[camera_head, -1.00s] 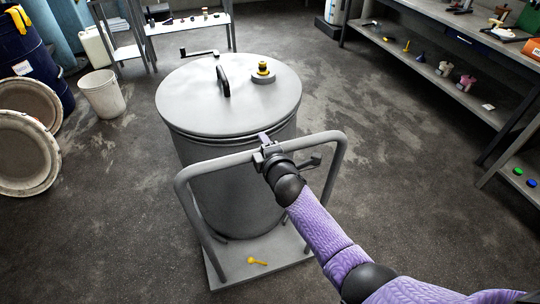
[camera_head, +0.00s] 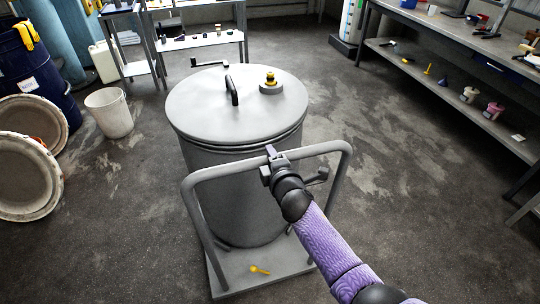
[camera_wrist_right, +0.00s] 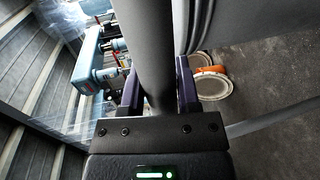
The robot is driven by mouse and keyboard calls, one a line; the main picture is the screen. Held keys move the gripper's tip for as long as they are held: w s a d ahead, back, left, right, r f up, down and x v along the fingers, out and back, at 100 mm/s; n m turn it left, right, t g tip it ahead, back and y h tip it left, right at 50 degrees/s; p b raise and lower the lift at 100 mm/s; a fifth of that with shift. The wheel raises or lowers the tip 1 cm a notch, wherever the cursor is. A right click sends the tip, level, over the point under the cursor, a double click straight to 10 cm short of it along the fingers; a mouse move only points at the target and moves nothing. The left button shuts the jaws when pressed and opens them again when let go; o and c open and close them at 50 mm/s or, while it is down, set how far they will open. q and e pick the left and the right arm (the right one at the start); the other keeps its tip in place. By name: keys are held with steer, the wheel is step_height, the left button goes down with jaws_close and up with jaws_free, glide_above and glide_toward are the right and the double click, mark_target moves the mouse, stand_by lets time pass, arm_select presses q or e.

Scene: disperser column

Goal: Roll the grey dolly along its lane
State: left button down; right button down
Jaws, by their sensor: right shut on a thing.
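The grey dolly has a flat base (camera_head: 232,283) and a tall tubular push handle (camera_head: 318,150). A large grey lidded drum (camera_head: 238,105) stands upright on it. My right gripper (camera_head: 270,158) is shut on the top bar of the handle, near its middle. In the right wrist view the grey bar (camera_wrist_right: 146,50) runs between the two fingers (camera_wrist_right: 158,92). A small yellow item (camera_head: 260,270) lies on the dolly base. My left gripper is not in view.
A white bucket (camera_head: 110,113), a blue barrel (camera_head: 38,75) and round lids (camera_head: 28,172) stand at the left. A bench with a lower shelf (camera_head: 445,88) runs along the right. A small table (camera_head: 195,40) stands behind the drum. The floor beside the dolly is clear.

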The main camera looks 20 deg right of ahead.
steer(key=shift+s+d+f, duration=0.1)
steer(key=shift+f, duration=0.25)
steer(key=c, duration=0.6)
jaws_free()
steer(key=shift+o, duration=1.4)
steer(key=shift+w+d, duration=0.1)
steer(key=shift+w, duration=0.15)
steer(key=shift+r, duration=0.1)
steer(key=shift+s+r, duration=0.1)
steer(key=shift+s, duration=0.1)
steer(key=s+r+p, duration=0.1)
steer(key=s+p, duration=0.2)
steer(key=s, duration=0.6)
steer(key=shift+s+d+r+p, duration=0.15)
steer(key=shift+s+r+p, duration=0.05)
steer(key=shift+r+p, duration=0.2)
